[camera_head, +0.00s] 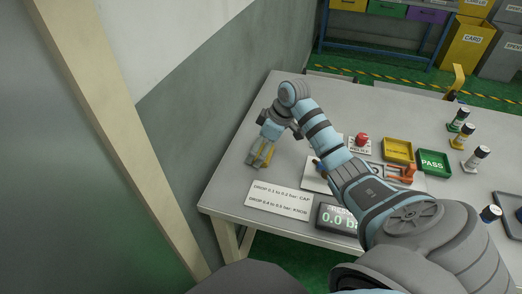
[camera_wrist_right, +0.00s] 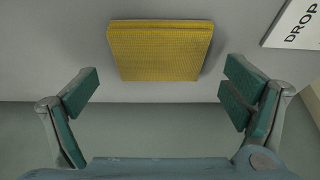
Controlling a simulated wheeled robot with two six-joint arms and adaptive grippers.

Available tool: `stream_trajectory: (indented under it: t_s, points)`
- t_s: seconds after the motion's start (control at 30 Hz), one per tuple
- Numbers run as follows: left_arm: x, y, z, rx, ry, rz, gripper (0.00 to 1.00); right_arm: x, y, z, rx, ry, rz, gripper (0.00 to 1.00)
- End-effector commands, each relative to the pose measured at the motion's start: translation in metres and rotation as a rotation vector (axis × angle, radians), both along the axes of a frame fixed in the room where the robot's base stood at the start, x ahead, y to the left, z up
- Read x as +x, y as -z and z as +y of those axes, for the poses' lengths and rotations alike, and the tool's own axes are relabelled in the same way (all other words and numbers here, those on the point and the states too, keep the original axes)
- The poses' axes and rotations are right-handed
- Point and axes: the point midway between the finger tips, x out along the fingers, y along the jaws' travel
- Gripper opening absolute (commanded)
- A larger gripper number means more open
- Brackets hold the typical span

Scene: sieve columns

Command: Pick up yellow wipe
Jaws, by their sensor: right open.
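The yellow wipe (camera_wrist_right: 160,50) is a flat, folded yellow square with a woven texture. It lies on the grey table top near the table's edge. In the head view only a bit of it (camera_head: 265,154) shows, at my right gripper's fingers. My right gripper (camera_head: 260,156) is open above the table's left part, pointing down. In the right wrist view its two green-padded fingers (camera_wrist_right: 162,88) stand wide apart, one to each side of the wipe and apart from it. Nothing is held. My left gripper is not in view.
A white printed card (camera_head: 279,200) lies close to the right gripper, with a pressure display (camera_head: 337,219) beside it. A red button (camera_head: 361,140), a yellow tray (camera_head: 397,150), a green PASS tray (camera_head: 433,163) and several small bottles (camera_head: 475,159) stand further right. A wall (camera_head: 190,130) rises at left.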

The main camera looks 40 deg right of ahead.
Motion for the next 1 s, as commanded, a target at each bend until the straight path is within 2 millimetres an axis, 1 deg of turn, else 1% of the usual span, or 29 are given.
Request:
stream_trajectory:
  t_s: [0.03,0.07,0.47,0.77,1.0]
  points:
    - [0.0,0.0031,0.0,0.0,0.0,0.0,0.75,0.0016,0.0063,0.0015,0.001,0.001,-0.001,0.94]
    - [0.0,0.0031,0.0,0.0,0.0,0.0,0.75,0.0021,0.0074,0.0017,0.001,0.0,-0.001,0.94]
    - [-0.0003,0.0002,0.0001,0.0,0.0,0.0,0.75,0.0018,0.0068,0.001,0.0,0.0,-0.001,0.94]
    - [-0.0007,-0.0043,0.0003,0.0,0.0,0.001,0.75,0.0018,0.0101,0.0009,0.0,0.0,-0.001,0.94]
    - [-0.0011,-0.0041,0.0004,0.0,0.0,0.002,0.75,0.0017,0.0113,0.0008,0.0,0.0,-0.001,0.94]
